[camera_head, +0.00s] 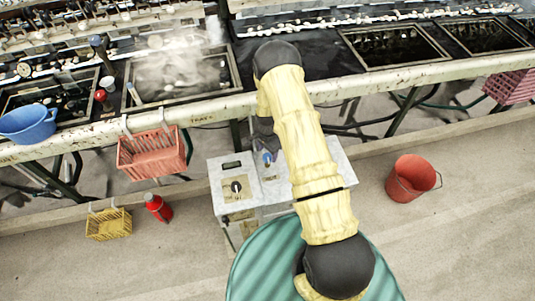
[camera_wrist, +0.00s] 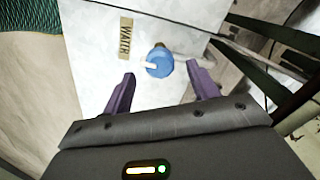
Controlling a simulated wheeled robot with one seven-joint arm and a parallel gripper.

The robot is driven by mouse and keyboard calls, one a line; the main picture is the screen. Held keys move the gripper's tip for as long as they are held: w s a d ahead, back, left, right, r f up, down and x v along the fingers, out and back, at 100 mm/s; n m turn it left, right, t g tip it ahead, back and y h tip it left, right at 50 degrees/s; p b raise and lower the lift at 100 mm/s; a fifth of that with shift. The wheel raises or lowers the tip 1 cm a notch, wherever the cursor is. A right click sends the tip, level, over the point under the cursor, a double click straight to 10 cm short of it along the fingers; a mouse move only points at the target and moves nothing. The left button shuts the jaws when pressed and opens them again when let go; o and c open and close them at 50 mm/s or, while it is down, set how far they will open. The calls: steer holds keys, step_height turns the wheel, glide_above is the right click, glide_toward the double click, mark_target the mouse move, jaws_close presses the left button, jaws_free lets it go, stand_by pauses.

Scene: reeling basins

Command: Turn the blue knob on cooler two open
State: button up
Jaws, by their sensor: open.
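The blue knob (camera_wrist: 159,63) shows in the wrist view, on a white panel beside a tan label reading "WATER". A short white lever or pointer sticks out from its left side. My gripper (camera_wrist: 160,83) is open, with its two purple fingers apart, one on each side below the knob; the knob is not held. In the head view the blue knob (camera_head: 267,157) is a small spot on the white cooler box (camera_head: 270,185), just left of my yellow-covered arm. My gripper is mostly hidden behind the arm there. I cannot read a cooler number.
A steaming basin (camera_head: 178,75) and a long bench edge (camera_head: 220,107) lie behind. A red bucket (camera_head: 413,178), red bottle (camera_head: 158,207) and yellow basket (camera_head: 109,224) are on the floor.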

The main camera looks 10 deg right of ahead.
mark_target(267, 159)
steer(key=shift+f, duration=1.45)
steer(key=c, duration=1)
